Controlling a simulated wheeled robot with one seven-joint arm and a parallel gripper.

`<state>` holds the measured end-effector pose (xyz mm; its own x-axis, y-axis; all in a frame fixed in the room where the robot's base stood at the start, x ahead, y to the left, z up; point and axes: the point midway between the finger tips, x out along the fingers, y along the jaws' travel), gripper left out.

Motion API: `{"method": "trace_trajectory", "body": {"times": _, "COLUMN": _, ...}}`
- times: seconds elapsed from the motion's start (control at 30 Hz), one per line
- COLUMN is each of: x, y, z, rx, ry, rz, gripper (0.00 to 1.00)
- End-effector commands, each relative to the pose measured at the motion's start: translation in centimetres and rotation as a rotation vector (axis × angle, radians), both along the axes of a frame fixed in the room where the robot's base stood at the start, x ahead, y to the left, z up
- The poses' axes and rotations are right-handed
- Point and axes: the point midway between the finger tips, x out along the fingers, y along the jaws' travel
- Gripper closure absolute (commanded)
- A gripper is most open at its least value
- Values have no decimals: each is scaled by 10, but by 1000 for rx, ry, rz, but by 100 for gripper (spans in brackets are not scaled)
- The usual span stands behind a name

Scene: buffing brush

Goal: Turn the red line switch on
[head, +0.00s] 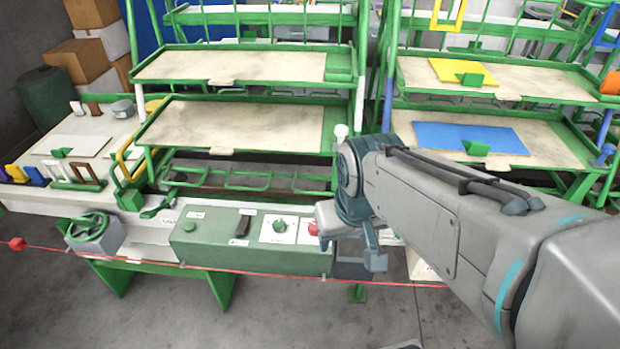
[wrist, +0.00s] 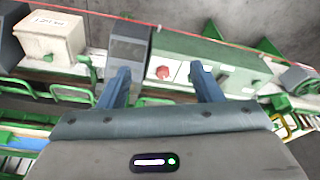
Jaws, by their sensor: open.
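A green control box (head: 255,238) stands on the front bench. It carries a red knob (head: 313,228) at its right end, a green knob (head: 280,225) on a white plate, and a black switch (head: 243,222). A dark grey box (head: 353,268) stands beside it. In the wrist view the red knob (wrist: 150,101) shows between my fingers, and the grey box (wrist: 127,52) is at the left finger. My gripper (head: 350,243) is open and empty over the right end of the control box. I cannot tell which part is the red line switch.
A red line (head: 200,268) runs along the bench front from a red end piece (head: 17,244). A grey box with a green handwheel (head: 93,233) stands left. Green-framed shelves (head: 235,65) rise behind. The floor in front (head: 180,325) is clear.

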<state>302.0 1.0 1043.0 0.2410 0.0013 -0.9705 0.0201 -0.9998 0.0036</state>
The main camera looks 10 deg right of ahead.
Motion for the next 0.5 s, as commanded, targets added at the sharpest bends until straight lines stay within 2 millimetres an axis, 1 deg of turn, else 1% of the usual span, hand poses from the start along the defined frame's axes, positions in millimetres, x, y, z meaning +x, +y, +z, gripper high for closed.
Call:
{"method": "trace_trajectory", "body": {"times": 0.17, "x": 40, "y": 0, "z": 0, "rx": -18, "ry": 51, "rz": 127, "gripper": 41}}
{"method": "trace_trajectory", "body": {"times": 0.27, "x": 71, "y": -1, "z": -4, "rx": -32, "ry": 90, "rz": 223, "gripper": 41}}
{"method": "trace_trajectory", "body": {"times": 0.3, "x": 83, "y": -2, "z": -7, "rx": -38, "ry": 104, "rz": 263, "gripper": 41}}
{"method": "trace_trajectory", "body": {"times": 0.37, "x": 102, "y": -3, "z": -12, "rx": -44, "ry": 125, "rz": 322, "gripper": 41}}
{"method": "trace_trajectory", "body": {"times": 0.4, "x": 114, "y": -3, "z": -17, "rx": -50, "ry": 139, "rz": 363, "gripper": 41}}
{"method": "trace_trajectory", "body": {"times": 0.5, "x": 143, "y": -4, "z": -30, "rx": -61, "ry": 170, "rz": 458, "gripper": 41}}
